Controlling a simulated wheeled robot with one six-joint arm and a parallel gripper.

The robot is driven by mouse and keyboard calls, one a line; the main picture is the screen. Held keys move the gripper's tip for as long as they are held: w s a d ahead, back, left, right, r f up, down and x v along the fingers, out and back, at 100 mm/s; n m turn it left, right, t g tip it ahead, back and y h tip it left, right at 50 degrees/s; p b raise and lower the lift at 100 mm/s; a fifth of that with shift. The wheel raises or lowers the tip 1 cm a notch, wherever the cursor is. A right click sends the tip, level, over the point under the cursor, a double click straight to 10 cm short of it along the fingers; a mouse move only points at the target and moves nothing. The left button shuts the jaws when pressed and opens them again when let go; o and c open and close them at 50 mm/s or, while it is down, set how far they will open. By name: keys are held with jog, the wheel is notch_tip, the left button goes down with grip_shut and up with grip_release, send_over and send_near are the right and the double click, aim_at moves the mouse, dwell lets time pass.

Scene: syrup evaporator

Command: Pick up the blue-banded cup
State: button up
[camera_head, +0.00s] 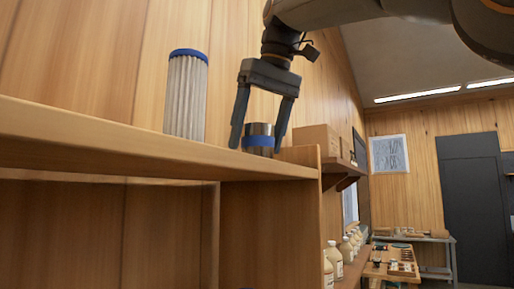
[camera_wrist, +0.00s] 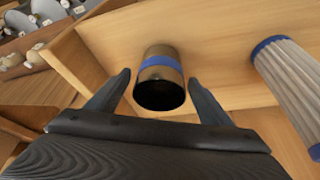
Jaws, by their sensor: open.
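The blue-banded cup (camera_head: 258,140) is a metallic cylinder with a blue band, upright on the top shelf near its right end. It also shows in the wrist view (camera_wrist: 160,78), with its dark open mouth towards the camera. My gripper (camera_head: 258,142) is open and points down over the cup in the head view. Its two fingers stand on either side of the cup in both views, with small gaps visible in the wrist view. The left finger hides part of the cup's surroundings in the head view.
A pleated white filter with blue caps (camera_head: 186,95) stands on the same wooden shelf (camera_head: 90,140), left of the cup in the head view. A cardboard box (camera_head: 316,140) sits beyond to the right. Several jugs (camera_head: 346,250) stand lower right. A wooden wall rises behind the shelf.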

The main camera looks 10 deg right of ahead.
jog(key=c, duration=1.1)
jog(key=shift+c, duration=0.3)
